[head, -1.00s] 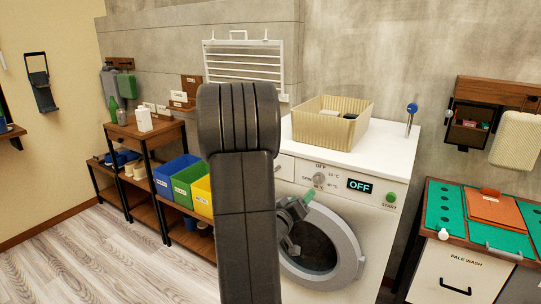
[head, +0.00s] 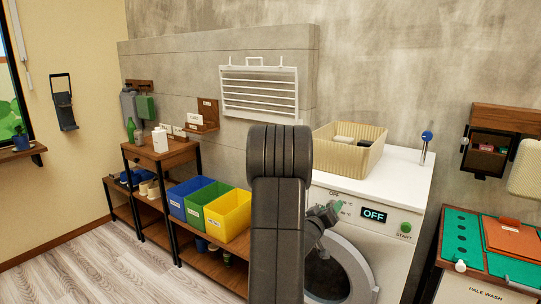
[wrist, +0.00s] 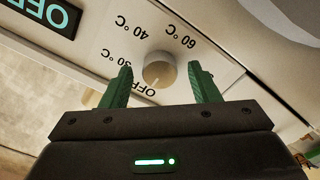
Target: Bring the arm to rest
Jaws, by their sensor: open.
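My gripper (wrist: 160,86) is open, with its two green fingers apart in the wrist view. Between and just beyond the fingertips is the round dial (wrist: 158,69) on the washing machine's panel. I cannot tell whether the fingers touch it. The dial's mark appears to point toward the OFF label. In the head view my gripper (head: 328,214) is in front of the machine's panel, to the right of my dark arm link, and covers the dial there. The white washing machine (head: 397,175) has a lit display (head: 374,215) reading OFF.
A beige basket (head: 350,151) with items stands on the machine. A blue-knobbed lever (head: 426,137) rises at its right. Blue, green and yellow bins (head: 228,216) sit on a low shelf at left. A sorting cabinet (head: 470,288) stands at right. Floor (head: 90,275) at left is clear.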

